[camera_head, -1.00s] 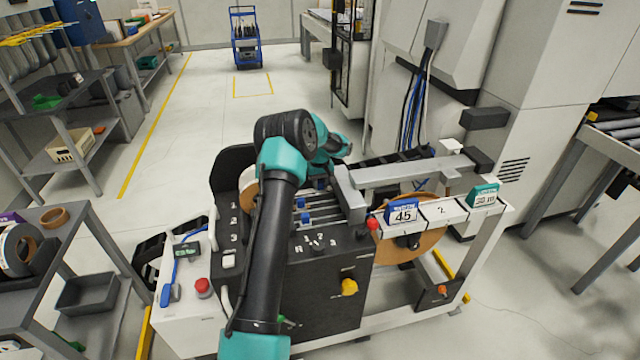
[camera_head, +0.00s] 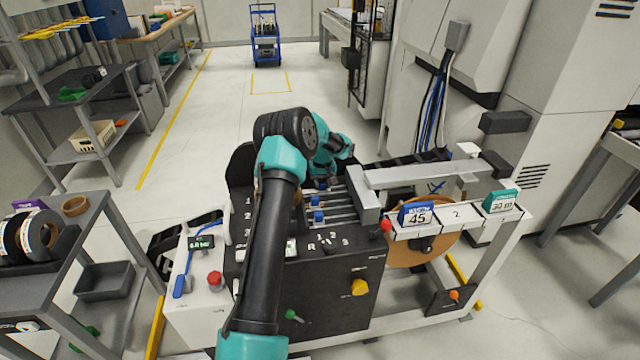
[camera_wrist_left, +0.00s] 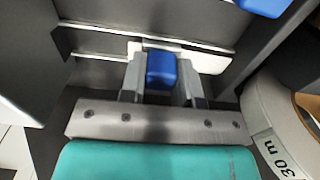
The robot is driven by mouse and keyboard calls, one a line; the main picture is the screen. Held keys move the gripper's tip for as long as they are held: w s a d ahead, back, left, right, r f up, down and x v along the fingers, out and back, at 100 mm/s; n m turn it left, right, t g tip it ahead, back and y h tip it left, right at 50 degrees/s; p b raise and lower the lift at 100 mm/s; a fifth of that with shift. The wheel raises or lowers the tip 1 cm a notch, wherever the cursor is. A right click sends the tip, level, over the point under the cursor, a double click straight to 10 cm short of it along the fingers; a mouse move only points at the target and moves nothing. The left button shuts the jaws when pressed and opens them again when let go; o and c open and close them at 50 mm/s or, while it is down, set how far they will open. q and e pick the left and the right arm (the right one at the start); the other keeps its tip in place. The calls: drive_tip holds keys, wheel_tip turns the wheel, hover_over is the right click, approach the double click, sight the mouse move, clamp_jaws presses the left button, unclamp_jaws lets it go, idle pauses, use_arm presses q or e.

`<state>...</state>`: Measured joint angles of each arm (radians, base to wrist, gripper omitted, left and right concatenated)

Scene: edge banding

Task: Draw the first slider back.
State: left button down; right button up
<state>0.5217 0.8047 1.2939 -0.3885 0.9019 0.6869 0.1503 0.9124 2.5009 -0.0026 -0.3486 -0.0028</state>
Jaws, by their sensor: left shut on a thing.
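The machine (camera_head: 310,285) carries a row of blue slider knobs on rails, beside the printed numbers 1, 2, 3. Two knobs, the middle one (camera_head: 317,201) and the near one (camera_head: 317,216), stand clear of my arm in the head view. In the left wrist view my left gripper (camera_wrist_left: 161,85) is shut on a blue slider knob (camera_wrist_left: 161,70), with one finger on each side. Another blue knob (camera_wrist_left: 262,5) shows at the top edge. In the head view my left arm reaches over the machine and its fingers are largely hidden. My right gripper is not in view.
A tape reel marked 30 m (camera_wrist_left: 275,125) sits close to the right of my left gripper. A red emergency button (camera_head: 215,279) is on the machine's left side. A grey beam (camera_head: 430,176) and label cards (camera_head: 418,215) lie to the right. A shelf cart stands at left.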

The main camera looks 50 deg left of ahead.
sight(322, 182)
use_arm(q)
drive_tip(key=c, duration=0.8)
unclamp_jaws()
drive_tip(key=shift+c, duration=0.2)
drive_tip(key=shift+r, duration=0.1)
wheel_tip(322, 182, up, 17)
drive_tip(key=shift+r, duration=0.1)
drive_tip(key=shift+c, duration=0.4)
